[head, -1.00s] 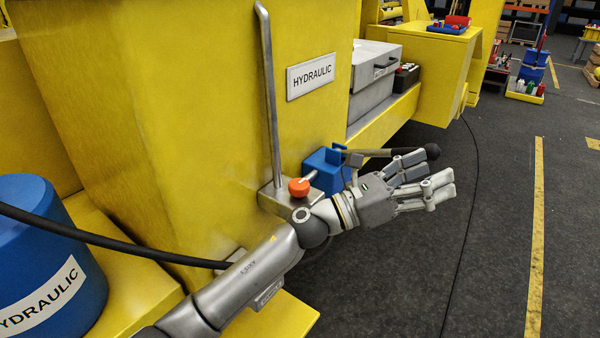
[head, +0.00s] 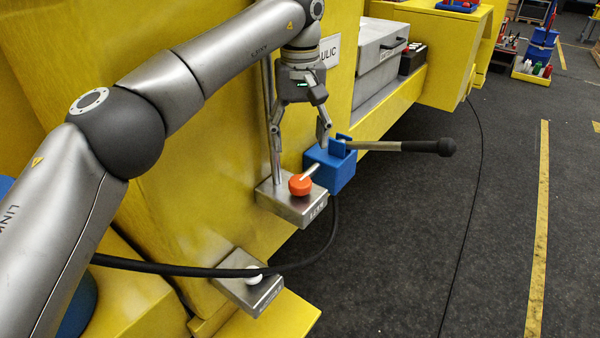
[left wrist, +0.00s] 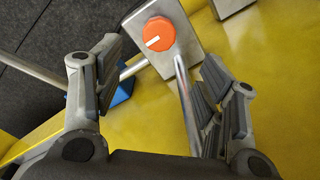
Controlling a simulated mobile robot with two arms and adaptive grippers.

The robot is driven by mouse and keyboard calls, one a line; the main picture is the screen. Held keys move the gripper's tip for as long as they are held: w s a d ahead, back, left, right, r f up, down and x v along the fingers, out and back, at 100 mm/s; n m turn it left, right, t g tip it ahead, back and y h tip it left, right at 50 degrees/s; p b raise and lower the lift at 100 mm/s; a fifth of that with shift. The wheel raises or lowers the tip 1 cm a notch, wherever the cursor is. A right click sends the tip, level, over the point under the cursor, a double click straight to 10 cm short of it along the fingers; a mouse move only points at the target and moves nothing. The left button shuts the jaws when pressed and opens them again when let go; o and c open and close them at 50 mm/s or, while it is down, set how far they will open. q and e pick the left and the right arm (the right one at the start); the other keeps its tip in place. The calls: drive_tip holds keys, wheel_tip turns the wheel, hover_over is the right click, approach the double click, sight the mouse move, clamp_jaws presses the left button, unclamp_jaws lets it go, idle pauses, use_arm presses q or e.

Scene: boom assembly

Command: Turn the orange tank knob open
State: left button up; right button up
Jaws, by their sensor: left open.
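The orange knob (head: 300,185) sits on a metal block (head: 306,207) fixed to the side of the yellow tank (head: 190,190). In the left wrist view the knob (left wrist: 159,34) shows a white mark line on its face and lies ahead, between and beyond the fingers. My left gripper (head: 300,142) points down above the knob, open and empty, apart from it. In the left wrist view its fingers (left wrist: 155,85) are spread wide. My right gripper is in neither current view.
A metal rod (head: 269,120) rises from the block beside the left gripper.

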sight(300, 180)
use_arm(q)
wheel_tip(300, 180, down, 10)
drive_tip(key=p, duration=0.2)
drive_tip(key=shift+f+p, duration=0.25)
drive_tip(key=shift+p, duration=0.05)
drive_tip(key=c, duration=1.1)
drive_tip(key=shift+o, duration=0.2)
